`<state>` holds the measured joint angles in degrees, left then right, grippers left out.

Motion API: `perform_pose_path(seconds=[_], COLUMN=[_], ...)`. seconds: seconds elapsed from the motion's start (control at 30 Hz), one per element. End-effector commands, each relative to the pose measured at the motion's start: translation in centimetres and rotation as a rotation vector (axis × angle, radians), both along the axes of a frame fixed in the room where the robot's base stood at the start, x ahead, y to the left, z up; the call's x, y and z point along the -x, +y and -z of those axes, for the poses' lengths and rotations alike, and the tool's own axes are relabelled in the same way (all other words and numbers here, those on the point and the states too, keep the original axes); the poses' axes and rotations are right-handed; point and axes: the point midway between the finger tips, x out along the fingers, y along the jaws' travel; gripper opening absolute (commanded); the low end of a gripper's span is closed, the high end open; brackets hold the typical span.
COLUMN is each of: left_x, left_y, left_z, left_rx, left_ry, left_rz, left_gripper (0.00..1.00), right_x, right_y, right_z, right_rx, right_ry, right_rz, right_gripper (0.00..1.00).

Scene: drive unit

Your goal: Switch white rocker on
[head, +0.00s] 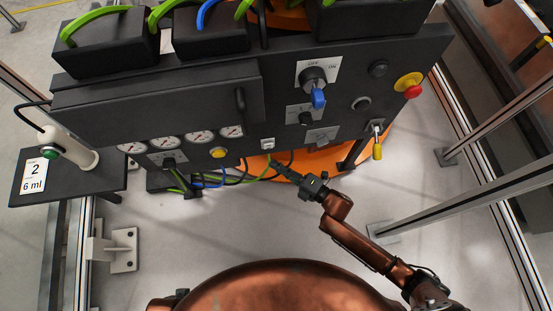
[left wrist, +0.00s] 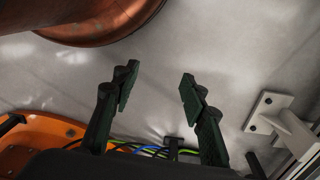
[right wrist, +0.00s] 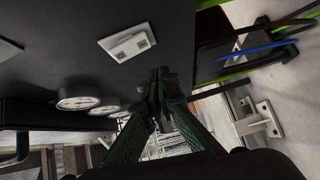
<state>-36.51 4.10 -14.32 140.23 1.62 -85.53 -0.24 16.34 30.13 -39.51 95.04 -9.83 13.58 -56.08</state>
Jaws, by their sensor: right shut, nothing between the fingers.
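I cannot tell which way the rocker is tipped. My left gripper (left wrist: 157,88) is open and empty over the floor, away from the panel.
The panel (head: 150,105) also carries gauges (head: 200,137), a blue-handled rotary switch (head: 317,98), a red emergency stop (head: 412,91) and a yellow-tipped lever (head: 377,150). Cables hang under its lower edge. A side shelf (head: 110,180) holds a white cylinder. The floor in front is clear.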

Motion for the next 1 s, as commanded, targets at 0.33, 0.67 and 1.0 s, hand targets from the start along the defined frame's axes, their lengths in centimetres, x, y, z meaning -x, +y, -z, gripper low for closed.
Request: perform_pose_path(seconds=[0.33,0.67,1.0], left_x=[1.3,1.5,1.6], left_y=[1.3,1.7,1.7], left_z=[2.4,5.7,5.9], left_rx=[-0.037,-0.045,-0.045], left_ry=[0.051,0.051,0.051], left_rz=[-0.004,-0.002,-0.002], left_gripper=[0.40,0.40,0.40], right_x=[3.9,6.0,6.1], right_y=[-5.0,-7.4,-7.6], right_z=[0.5,1.0,1.1], right_rx=[0.003,0.003,0.001], right_ry=[0.001,0.000,0.000], right_rz=[0.003,0.001,0.001], right_gripper=[0.00,0.00,0.00])
